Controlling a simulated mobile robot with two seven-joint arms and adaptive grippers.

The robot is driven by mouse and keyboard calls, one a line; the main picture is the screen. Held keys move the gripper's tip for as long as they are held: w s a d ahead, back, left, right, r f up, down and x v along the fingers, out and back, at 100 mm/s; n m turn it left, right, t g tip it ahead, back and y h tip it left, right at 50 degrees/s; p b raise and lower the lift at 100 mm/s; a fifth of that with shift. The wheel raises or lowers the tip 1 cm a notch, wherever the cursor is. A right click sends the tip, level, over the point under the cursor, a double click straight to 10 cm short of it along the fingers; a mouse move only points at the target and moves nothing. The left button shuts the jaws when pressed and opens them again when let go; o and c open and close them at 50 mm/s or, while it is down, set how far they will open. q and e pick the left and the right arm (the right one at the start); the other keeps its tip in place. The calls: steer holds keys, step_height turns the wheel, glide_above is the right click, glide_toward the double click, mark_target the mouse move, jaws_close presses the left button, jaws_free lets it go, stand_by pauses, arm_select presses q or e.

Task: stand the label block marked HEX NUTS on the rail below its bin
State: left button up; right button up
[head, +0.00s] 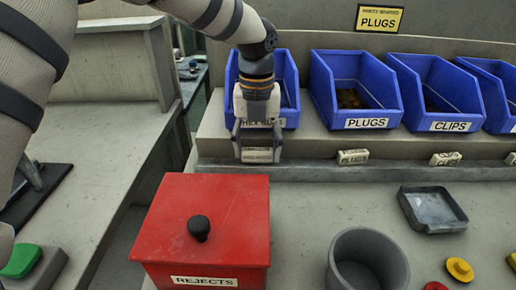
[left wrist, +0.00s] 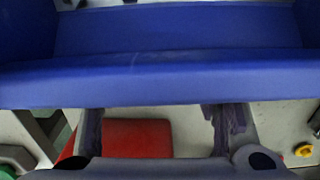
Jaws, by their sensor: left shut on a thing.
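My left gripper (head: 258,150) is in front of the leftmost blue bin (head: 290,75), whose front label, partly hidden by the gripper, reads HEX NU. The gripper is shut on a pale label block (head: 257,156), held at the rail (head: 400,172) below that bin. The print on the block is too small to read, and I cannot tell whether it touches the rail. My right gripper is not in view.
Label blocks PLUGS (head: 352,157) and CLIPS (head: 445,159) stand on the rail below their bins. A red REJECTS box (head: 205,225) stands close in front of the gripper. A grey cup (head: 367,262) and a grey tray (head: 432,208) are on the bench to the right.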

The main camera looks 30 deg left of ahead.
mark_target(257, 151)
arm_select(q)
steer(key=shift+f, duration=0.3)
steer(key=shift+f, duration=0.1)
steer(key=o, duration=1)
step_height(257, 151, up, 12)
